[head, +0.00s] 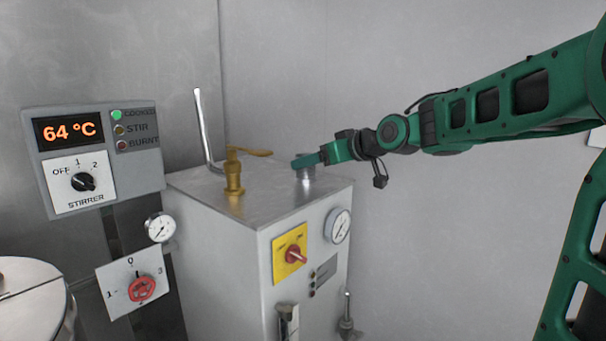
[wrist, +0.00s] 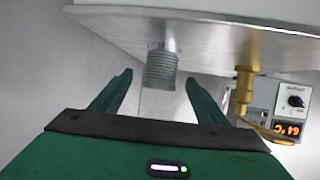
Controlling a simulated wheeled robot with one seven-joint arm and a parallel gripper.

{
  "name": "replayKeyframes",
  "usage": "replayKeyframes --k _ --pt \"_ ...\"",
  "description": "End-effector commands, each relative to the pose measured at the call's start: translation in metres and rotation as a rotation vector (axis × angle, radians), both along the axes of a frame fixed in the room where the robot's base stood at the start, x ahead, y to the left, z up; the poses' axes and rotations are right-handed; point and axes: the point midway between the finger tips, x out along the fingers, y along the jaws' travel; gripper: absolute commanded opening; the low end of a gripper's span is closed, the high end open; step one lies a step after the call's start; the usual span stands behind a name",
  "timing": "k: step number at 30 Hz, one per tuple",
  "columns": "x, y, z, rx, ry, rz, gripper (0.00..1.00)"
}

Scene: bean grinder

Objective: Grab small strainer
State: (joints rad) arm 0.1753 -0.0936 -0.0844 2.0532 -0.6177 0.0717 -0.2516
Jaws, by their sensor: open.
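The small strainer (wrist: 161,68) is a grey metal cylinder with a perforated side. It shows upside down in the wrist view, between the tips of my open gripper (wrist: 157,80), with a visible gap on each side. In the head view the strainer (head: 306,174) stands on top of the steel machine, near its right back edge. My gripper (head: 298,161) reaches in from the right at the strainer's upper part and partly hides it. The gripper is empty; I cannot tell how far the strainer sits between the fingers.
The steel box machine (head: 225,257) carries a brass valve (head: 234,176) and an upright bent metal pipe (head: 203,130) left of the strainer. A pressure gauge (head: 338,226) is on its side. A control panel (head: 92,155) reads 64 °C. A grey wall stands close behind.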

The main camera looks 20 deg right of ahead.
Motion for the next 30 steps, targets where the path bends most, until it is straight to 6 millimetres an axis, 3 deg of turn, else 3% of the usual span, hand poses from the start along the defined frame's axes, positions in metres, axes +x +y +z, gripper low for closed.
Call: replayKeyframes --k 3,11,21,29,30 --pt "0.013 0.005 -0.006 0.0 0.001 -0.001 0.68" --pt "0.024 0.009 -0.011 -0.001 0.002 -0.004 0.68" --pt "0.061 0.026 -0.024 -0.001 0.004 -0.004 0.68" --pt "0.065 0.028 -0.024 -0.001 0.002 -0.005 0.68" --pt "0.064 0.028 -0.024 -0.001 0.002 -0.005 0.61"
